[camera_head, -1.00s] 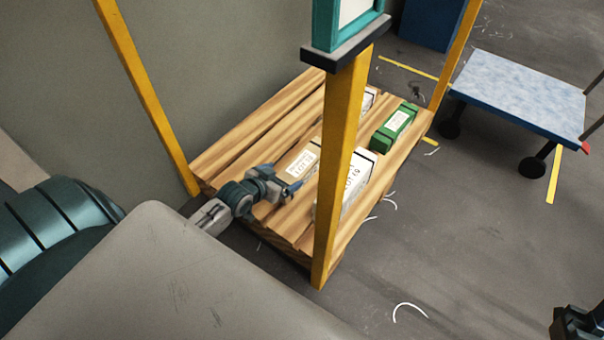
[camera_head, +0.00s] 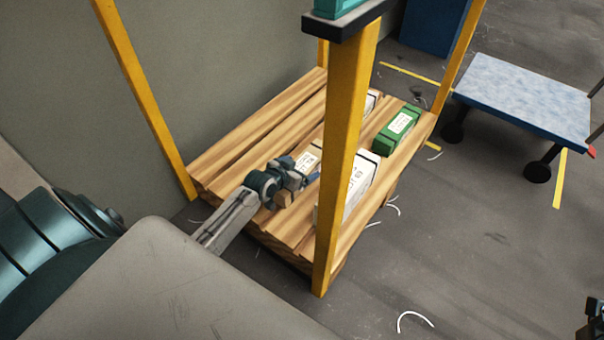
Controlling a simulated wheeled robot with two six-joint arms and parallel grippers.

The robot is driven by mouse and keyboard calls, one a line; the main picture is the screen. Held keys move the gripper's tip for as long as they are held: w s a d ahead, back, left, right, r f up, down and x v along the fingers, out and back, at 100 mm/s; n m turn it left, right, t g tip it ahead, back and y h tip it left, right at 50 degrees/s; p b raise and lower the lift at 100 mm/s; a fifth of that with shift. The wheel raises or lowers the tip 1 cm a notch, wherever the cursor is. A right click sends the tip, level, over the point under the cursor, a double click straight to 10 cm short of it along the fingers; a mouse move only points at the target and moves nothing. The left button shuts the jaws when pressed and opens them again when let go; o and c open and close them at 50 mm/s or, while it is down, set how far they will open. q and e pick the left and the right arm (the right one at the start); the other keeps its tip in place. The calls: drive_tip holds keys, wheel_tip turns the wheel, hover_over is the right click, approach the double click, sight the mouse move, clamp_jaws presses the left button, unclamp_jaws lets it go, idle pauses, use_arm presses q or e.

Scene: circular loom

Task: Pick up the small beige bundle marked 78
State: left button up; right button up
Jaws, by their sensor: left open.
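A small beige bundle (camera_head: 309,157) with a white label lies on the wooden pallet (camera_head: 228,155). Its label is too small to read for sure. My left gripper (camera_head: 302,182) is open and sits low over the near part of the bundle, hiding much of it. I cannot tell whether the fingers touch it or straddle it. A tan patch shows just below the gripper and may be the bundle's near end. A dark part at the bottom right edge, perhaps my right gripper (camera_head: 595,322), is mostly cut off.
A yellow post (camera_head: 346,130) stands close right of my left gripper, partly hiding a white labelled bundle (camera_head: 359,180). A green bundle (camera_head: 397,130) and another white one (camera_head: 371,102) lie farther back. A blue-topped cart (camera_head: 520,95) stands at right on open floor.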

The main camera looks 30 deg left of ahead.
use_arm(q)
drive_tip(key=c, duration=1.4)
